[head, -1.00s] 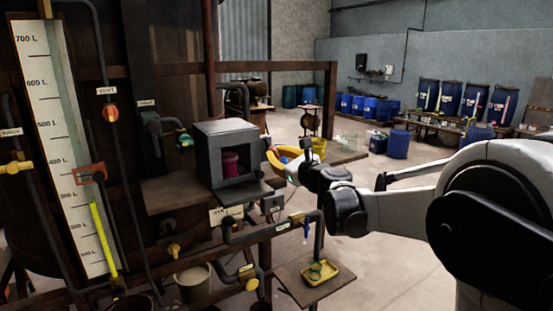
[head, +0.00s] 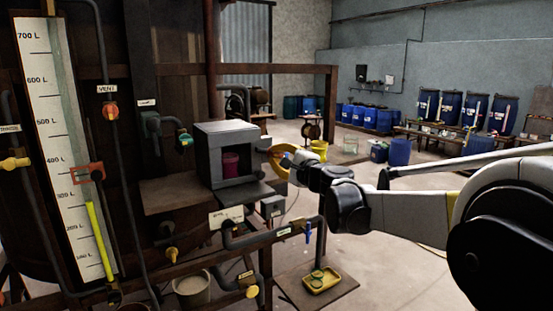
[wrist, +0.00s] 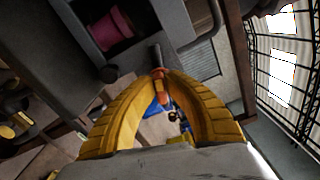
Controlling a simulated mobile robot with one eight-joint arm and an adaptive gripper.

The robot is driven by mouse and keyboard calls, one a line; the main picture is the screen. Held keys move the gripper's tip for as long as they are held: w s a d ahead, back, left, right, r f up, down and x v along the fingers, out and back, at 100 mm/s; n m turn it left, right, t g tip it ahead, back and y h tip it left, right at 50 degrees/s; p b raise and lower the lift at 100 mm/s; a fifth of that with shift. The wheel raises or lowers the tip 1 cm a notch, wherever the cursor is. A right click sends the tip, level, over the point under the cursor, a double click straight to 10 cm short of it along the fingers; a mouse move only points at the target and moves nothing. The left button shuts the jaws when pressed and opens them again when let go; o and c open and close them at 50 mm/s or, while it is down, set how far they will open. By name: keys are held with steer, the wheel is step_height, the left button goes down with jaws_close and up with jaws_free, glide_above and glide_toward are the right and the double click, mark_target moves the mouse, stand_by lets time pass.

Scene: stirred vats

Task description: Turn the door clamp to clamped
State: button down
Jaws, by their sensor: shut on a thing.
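A grey open-fronted box (head: 224,140) holds a pink pot (head: 231,164); the pot also shows in the wrist view (wrist: 110,28). My gripper (head: 272,155) is at the box's right side, its yellow fingers partly hidden by my wrist. In the wrist view the yellow fingertips (wrist: 160,74) close on a small orange-red grip, which I take for the door clamp (wrist: 160,72). A dark grey rod (wrist: 157,54) runs from it toward the box. The clamp's marking and exact angle cannot be made out.
A flat dark shelf (head: 170,194) juts out left of the box. Pipes with a blue-handled valve (head: 308,232) run below. A yellow tray (head: 321,280) sits on a low stand.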

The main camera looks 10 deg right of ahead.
steer(key=shift+n+b, duration=0.3)
steer(key=shift+n, duration=1.2)
steer(key=c, duration=1.4)
jaws_free()
steer(key=shift+c, duration=0.2)
steer(key=v, duration=1.2)
